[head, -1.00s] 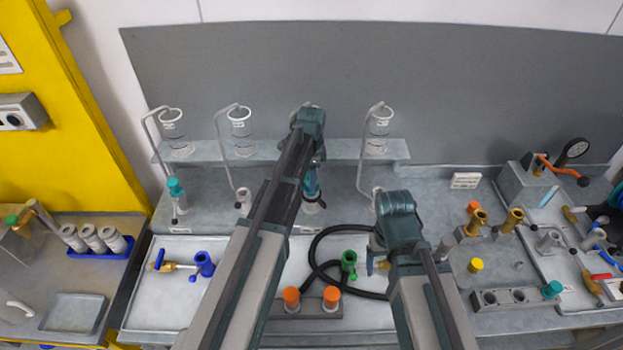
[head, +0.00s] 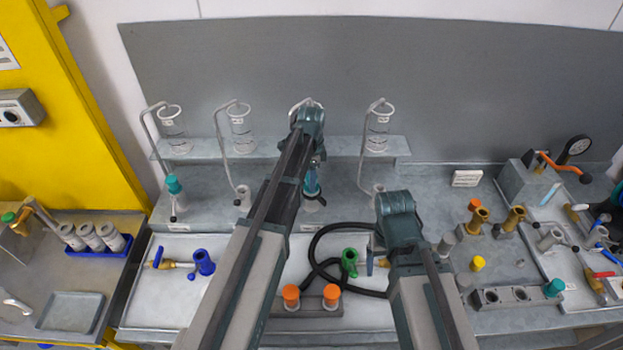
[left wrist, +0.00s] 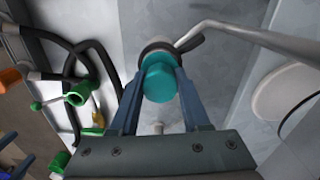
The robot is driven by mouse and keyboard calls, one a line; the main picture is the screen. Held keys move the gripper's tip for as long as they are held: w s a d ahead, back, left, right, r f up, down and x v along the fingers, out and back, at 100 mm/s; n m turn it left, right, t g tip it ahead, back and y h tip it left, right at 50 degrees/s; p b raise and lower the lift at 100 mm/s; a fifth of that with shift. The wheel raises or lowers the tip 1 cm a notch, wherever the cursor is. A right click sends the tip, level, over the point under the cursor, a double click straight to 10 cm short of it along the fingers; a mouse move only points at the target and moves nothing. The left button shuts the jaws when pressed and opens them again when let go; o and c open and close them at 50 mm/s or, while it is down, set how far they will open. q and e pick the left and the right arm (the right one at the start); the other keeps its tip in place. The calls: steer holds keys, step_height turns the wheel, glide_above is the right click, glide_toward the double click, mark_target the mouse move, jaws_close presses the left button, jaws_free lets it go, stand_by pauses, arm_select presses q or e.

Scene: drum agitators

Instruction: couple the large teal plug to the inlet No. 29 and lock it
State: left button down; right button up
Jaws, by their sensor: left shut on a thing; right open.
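My left gripper (head: 312,188) reaches down at the third inlet from the left, on the grey ledge. In the left wrist view its blue fingers (left wrist: 158,105) are shut on a large teal plug (left wrist: 161,84). The plug's far end meets a dark ring of the inlet (left wrist: 158,48); whether it is fully seated or locked I cannot tell. A grey bent tube (left wrist: 255,36) runs off to the right from there. In the head view my arm mostly hides plug and inlet; the number is unreadable. My right gripper (head: 371,258) is open beside a green hose fitting (head: 349,262).
Another teal plug (head: 174,185) stands at the leftmost inlet. Glass vessels (head: 240,130) stand along the shelf. A black hose (head: 320,250) loops on the white tray near two orange caps (head: 291,293). A rack (head: 510,297) with a teal cap is at right.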

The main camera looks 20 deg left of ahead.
arm_select(q)
steer(key=shift+f, duration=0.2)
steer(key=shift+c, duration=1.4)
jaws_free()
step_height(320, 180, up, 8)
steer(key=p, duration=0.7)
steer(key=shift+p, duration=0.35)
